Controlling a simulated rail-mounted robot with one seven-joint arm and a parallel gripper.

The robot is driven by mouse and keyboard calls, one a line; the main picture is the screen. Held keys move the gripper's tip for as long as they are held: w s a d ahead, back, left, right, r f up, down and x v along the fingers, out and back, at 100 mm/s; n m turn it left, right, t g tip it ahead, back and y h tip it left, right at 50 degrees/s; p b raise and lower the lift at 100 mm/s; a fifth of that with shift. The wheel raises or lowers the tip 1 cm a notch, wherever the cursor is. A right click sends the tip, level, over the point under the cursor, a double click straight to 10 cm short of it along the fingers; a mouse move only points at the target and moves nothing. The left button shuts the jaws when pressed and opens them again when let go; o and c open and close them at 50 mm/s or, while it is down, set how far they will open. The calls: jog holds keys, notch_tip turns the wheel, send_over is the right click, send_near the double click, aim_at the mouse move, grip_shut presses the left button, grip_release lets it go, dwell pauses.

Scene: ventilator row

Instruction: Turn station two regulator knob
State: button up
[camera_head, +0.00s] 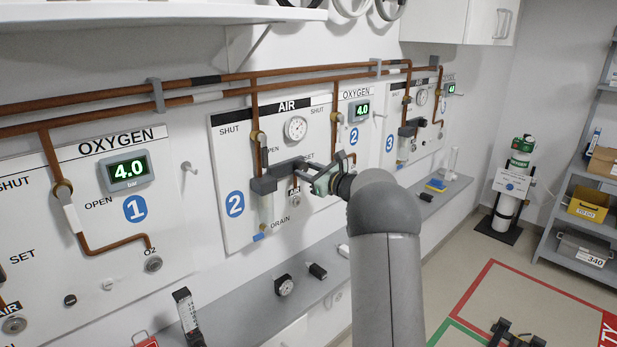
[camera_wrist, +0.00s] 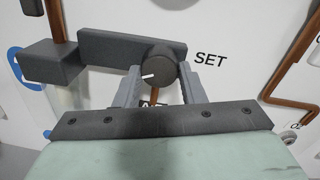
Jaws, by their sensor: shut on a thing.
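The station two regulator knob (camera_wrist: 160,66) is a dark round knob with a white pointer line, below a dark regulator block (camera_wrist: 115,46) and left of the word SET. The pointer line points left and slightly down in the wrist view. My gripper (camera_wrist: 159,80) has one grey finger on each side of the knob and is shut on it. In the head view my gripper (camera_head: 303,179) reaches in from the right to the station two panel (camera_head: 228,150), and the knob itself is hard to make out there. The regulator block (camera_head: 280,173) also shows there.
Copper pipes (camera_head: 262,78) run along the wall above and down to the panels. Station two's oxygen display (camera_head: 362,111) reads 4.0. A grey shelf (camera_head: 250,310) below holds a small black gauge (camera_head: 284,285) and a black fitting (camera_head: 317,271). Station one (camera_head: 135,208) is left, station three (camera_head: 390,143) right.

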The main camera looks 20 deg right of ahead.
jog(key=n+b, duration=0.9)
jog(key=b, duration=0.6)
jog(key=shift+f, duration=0.2)
jog(key=shift+r+n+h+b, duration=0.25)
jog(key=shift+n+h+b, duration=0.05)
jog(key=shift+n+b, duration=1.15)
jog(key=shift+r, duration=0.1)
jog(key=o, duration=1)
